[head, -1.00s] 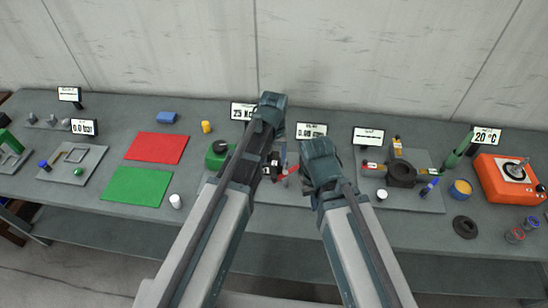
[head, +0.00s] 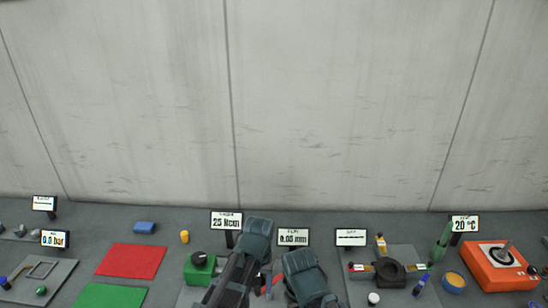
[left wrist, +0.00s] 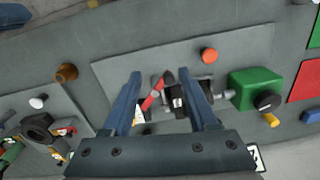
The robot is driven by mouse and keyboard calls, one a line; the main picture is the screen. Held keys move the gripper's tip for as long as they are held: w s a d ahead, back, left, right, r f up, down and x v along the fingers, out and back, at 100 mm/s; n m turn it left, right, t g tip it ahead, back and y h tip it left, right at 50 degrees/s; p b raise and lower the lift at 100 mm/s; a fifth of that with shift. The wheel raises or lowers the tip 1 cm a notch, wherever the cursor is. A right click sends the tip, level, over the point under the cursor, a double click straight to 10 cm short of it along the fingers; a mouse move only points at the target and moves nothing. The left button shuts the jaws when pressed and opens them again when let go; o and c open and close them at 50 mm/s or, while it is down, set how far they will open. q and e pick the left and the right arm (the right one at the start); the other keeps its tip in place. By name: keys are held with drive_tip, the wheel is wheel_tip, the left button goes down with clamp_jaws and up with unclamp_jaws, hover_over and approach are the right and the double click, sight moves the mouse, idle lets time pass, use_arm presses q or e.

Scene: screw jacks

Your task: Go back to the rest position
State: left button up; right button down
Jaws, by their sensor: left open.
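My left gripper (left wrist: 160,75) is open in the left wrist view, its two blue fingers apart above a grey plate (left wrist: 125,70). Below and between the fingers show a red-and-black part (left wrist: 154,94) and a dark block (left wrist: 178,101); nothing is clearly gripped. In the head view my left wrist (head: 252,240) hides its own fingers, beside the green box (head: 199,268) with a black knob. My right wrist (head: 302,272) is just right of it, low in the picture; its fingers are hidden.
A red mat (head: 131,261) and a green mat (head: 110,295) lie at the left. Display signs, such as one reading 0.05 mm (head: 293,237), stand along the back. At the right are a dark round fixture (head: 389,272) and an orange device (head: 498,268). A bare wall (head: 330,110) is behind.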

use_arm(q)
drive_tip(key=s+f+m+b, duration=0.2)
drive_tip(key=s+f+b, duration=0.5)
drive_tip(key=s+f, duration=0.2)
drive_tip(key=shift+s+d+f+y, duration=0.4)
drive_tip(key=shift+s, duration=0.25)
use_arm(e)
wheel_tip(320, 180, down, 10)
